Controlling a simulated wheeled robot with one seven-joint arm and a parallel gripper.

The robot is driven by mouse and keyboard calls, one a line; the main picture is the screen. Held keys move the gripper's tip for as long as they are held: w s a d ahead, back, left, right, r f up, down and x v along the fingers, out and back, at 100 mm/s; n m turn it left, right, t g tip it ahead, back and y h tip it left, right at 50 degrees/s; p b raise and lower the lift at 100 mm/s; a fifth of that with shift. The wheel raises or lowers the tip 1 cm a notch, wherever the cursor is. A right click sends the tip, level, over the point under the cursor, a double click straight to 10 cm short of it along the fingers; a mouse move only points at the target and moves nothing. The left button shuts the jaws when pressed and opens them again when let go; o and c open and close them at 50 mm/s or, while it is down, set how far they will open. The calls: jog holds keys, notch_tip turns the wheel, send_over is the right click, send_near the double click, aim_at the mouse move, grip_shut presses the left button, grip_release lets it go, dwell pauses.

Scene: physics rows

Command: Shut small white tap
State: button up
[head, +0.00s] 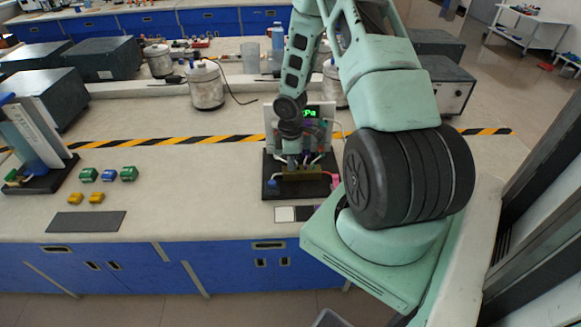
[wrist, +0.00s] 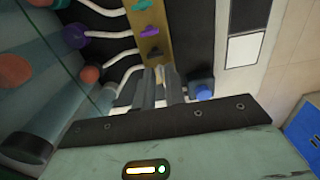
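The valve stand has a brass bar (head: 303,173) on a black base (head: 283,192), with a panel (head: 313,112) showing green digits behind it. In the wrist view, the brass bar (wrist: 152,22) carries a green tap (wrist: 142,4), a purple tap (wrist: 150,31) and a black tap (wrist: 154,52). My gripper (wrist: 160,80) points at the near end of this row, with its two grey fingers a narrow gap apart. In the head view my gripper (head: 291,160) is at the bar's left part. I cannot make out the small white tap; the fingers cover that end of the bar.
White hoses run from the bar to coloured fittings, including a purple fitting (wrist: 75,36). A blue cap (wrist: 201,92) is close beside the fingers. Black and white patches (head: 285,214) lie before the base. Green, blue and yellow blocks (head: 109,175) are on the bench at left.

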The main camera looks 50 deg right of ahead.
jog(key=shift+f, duration=0.3)
jog(key=shift+r, duration=0.3)
dwell(0.3)
jog(key=shift+c, duration=0.3)
grip_shut()
jog(key=m, duration=0.4)
jog(key=shift+m, duration=1.4)
